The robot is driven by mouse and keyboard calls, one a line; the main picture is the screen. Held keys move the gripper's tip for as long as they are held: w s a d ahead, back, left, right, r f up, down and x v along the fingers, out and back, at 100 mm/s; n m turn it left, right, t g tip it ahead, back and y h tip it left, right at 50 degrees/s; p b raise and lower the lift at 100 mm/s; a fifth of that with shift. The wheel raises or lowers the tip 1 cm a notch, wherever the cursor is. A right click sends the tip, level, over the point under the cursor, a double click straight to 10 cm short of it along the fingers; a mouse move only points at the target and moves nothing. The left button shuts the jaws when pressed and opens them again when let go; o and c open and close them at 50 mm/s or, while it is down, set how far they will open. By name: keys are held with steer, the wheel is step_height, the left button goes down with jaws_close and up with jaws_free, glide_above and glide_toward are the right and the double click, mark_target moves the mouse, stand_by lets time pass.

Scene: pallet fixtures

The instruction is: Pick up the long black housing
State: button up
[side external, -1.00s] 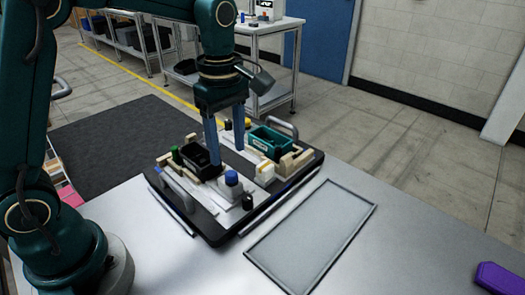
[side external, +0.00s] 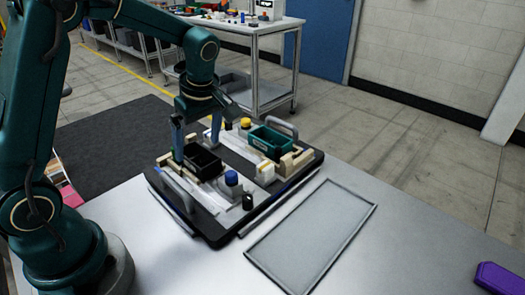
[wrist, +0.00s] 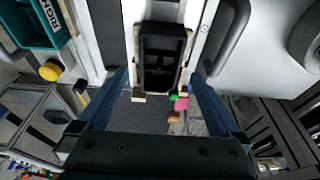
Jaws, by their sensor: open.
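The long black housing (side external: 203,163) is an open-topped box on the left part of the black pallet (side external: 222,239), held among cream blocks. In the wrist view the housing (wrist: 160,60) is upright in the picture, near top centre. My gripper (side external: 197,150) is open and empty, pointing down at the housing's far end in the side view. In the wrist view its blue fingers stand wide apart, one on each side of the housing's lower end (wrist: 160,84). I cannot tell whether the fingertips are below the housing's rim. No contact shows.
A teal box (side external: 270,141) sits on the pallet's right part. A blue-capped part (side external: 231,179) and a yellow-capped part (side external: 245,123) stand nearby. Metal handles (side external: 283,129) rise at the pallet's edges. A framed grey plate (side external: 312,235) lies clear on the table.

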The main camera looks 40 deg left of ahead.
mark_target(198, 159)
steer(key=shift+x, duration=1.35)
steer(key=shift+f, duration=0.2)
steer(key=c, duration=1.5)
